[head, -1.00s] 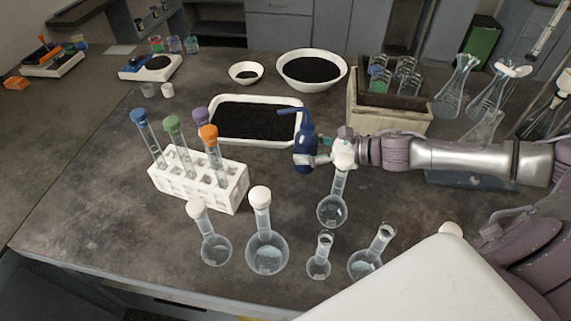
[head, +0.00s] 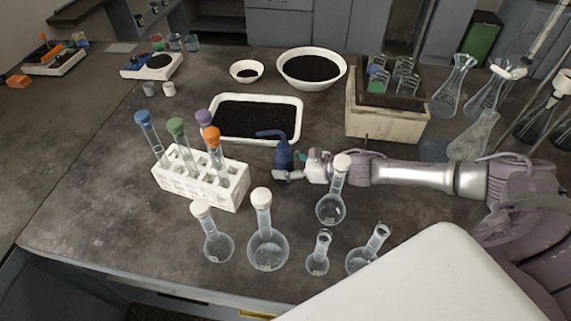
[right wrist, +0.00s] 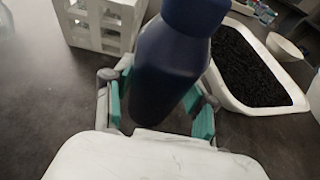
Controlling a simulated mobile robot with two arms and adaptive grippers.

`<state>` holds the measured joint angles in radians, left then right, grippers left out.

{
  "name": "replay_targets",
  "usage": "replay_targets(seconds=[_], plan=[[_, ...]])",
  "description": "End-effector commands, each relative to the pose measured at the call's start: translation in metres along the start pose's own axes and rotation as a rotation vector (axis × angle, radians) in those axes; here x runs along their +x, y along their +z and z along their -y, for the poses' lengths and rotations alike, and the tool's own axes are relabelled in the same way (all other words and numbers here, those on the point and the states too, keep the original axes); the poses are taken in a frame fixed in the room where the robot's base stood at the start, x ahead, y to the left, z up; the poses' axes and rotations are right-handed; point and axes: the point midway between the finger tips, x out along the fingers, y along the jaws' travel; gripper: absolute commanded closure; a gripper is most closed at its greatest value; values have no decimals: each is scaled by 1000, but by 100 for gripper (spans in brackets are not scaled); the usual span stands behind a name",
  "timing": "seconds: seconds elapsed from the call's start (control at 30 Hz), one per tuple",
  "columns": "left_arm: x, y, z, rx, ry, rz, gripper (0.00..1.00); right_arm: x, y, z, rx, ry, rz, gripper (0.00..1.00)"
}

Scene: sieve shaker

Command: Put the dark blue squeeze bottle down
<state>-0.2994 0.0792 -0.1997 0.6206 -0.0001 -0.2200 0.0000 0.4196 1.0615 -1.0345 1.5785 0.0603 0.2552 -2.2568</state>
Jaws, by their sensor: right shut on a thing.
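The dark blue squeeze bottle (head: 282,154) stands about upright in front of the white tray of black granules in the head view. Its bent spout points left. My right gripper (head: 285,175) comes in from the right and is shut around the bottle's lower body. In the right wrist view the bottle (right wrist: 175,65) sits between the green-padded fingers (right wrist: 160,107). The bottle's base is close to the table top; I cannot tell whether it touches. My left gripper is not in view.
A white rack (head: 205,184) with several capped tubes stands left of the bottle. The white tray (head: 215,131) is just behind. Several round flasks stand in front, one stoppered flask (head: 330,209) close to my right arm.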

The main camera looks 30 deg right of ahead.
Motion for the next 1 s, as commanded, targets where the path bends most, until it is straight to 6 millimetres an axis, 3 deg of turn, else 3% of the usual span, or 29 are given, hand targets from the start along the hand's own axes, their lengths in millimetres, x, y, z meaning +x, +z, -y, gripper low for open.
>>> replay_targets(seconds=[0.1, 0.13, 0.27, 0.67, 1.0], plan=[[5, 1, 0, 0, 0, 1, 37, 2, -4, 0, 0, 0, 2, 52], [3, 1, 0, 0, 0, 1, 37, 1, -3, 0, 0, 0, 0, 39], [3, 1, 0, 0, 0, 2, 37, 1, -3, 0, 0, 0, 0, 19], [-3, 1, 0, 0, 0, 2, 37, -1, 4, 0, 0, 0, 0, 19], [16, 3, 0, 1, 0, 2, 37, -60, -4, -1, 0, 1, -6, 19]])
